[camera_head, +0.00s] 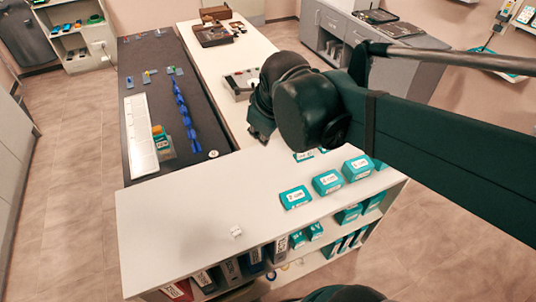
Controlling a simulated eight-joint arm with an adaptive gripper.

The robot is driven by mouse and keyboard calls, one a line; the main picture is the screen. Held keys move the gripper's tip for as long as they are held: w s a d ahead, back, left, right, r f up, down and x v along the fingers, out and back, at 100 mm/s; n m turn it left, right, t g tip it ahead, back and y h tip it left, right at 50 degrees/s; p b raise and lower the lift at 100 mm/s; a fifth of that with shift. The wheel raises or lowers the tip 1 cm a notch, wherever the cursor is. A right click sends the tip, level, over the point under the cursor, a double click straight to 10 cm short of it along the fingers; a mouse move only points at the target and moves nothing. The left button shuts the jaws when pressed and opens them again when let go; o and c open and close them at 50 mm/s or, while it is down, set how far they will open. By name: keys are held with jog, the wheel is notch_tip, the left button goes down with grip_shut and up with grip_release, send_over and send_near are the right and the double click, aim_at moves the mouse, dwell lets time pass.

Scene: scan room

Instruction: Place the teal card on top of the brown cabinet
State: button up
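Several teal items with white labels stand on the white counter. They include a left one (295,197), a middle one (327,182) and a right one (358,168). They look like small boxes or packs, and I cannot tell which is the teal card. A small brown box-like piece (216,13) stands at the far end of the white table; I cannot tell if it is the brown cabinet. My gripper (261,130) hangs above the counter's back edge, left of the teal items and apart from them. Its fingers are too dark and small to read.
The white counter (170,225) is mostly clear on its left, with a small white cube (236,231). Binders and more teal packs fill its shelves. A dark table (150,100) holds a blue twisted object (184,115). A grey cabinet (325,28) stands at the back.

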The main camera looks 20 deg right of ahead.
jog(key=s+a+f+m+t+y, duration=0.1)
jog(key=s+a+f+m, duration=0.1)
jog(key=s+m, duration=0.3)
jog(key=shift+s+m, duration=0.4)
jog(key=shift+s, duration=1.15)
jog(key=shift+f, duration=0.15)
jog(key=shift+f+b, duration=0.3)
